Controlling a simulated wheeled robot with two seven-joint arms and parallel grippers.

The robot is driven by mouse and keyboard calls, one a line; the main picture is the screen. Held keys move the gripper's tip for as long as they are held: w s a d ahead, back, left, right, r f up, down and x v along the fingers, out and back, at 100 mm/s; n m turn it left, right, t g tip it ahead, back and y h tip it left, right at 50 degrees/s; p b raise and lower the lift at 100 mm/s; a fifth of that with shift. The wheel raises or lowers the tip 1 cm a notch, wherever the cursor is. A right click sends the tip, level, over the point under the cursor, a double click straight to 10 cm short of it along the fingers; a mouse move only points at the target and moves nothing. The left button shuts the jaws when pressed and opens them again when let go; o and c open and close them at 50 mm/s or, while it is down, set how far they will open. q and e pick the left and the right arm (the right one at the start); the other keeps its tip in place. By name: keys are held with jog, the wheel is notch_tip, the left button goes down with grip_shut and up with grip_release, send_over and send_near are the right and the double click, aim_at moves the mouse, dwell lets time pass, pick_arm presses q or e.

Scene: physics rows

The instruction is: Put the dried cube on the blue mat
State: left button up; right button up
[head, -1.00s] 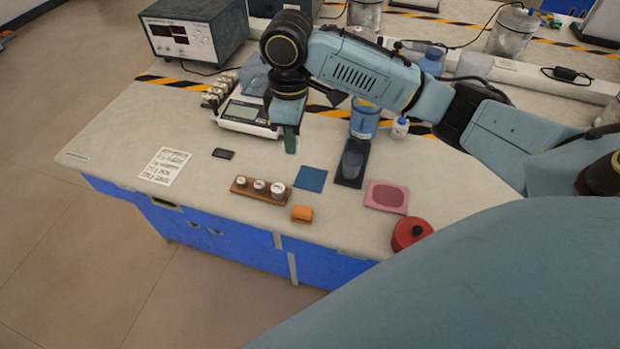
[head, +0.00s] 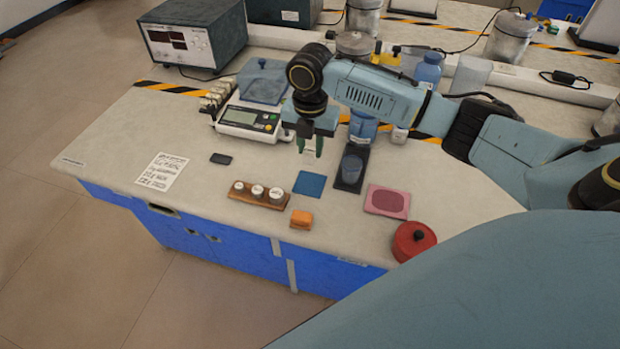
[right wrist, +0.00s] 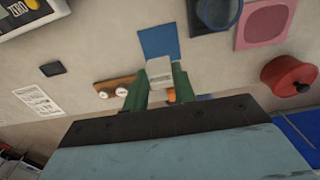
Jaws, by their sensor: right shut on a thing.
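A pale grey cube (right wrist: 160,71) is between the green fingers of my right gripper (right wrist: 158,85) in the right wrist view. The right gripper (head: 311,148) is shut on it above the bench, just behind the blue mat in the head view. The blue mat (head: 309,184) lies flat and bare on the bench. It also shows in the right wrist view (right wrist: 158,40), just beyond the cube, which appears raised above the bench. My left gripper is not in view.
A wooden rack (head: 244,201) with white-topped jars and an orange block (head: 301,219) lie in front of the mat. A dark pad (head: 347,184) with a blue container is right of it, then a pink mat (head: 374,203) and red pot (head: 414,241). A scale (head: 243,132) stands behind left.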

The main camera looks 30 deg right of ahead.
aim_at(310, 150)
notch_tip(310, 150, down, 9)
jog(key=shift+r+b, duration=0.15)
jog(key=shift+b, duration=0.4)
jog(key=o, duration=0.9)
notch_tip(310, 150, up, 12)
jog(key=shift+r+p, duration=0.1)
jog(key=shift+p, duration=0.75)
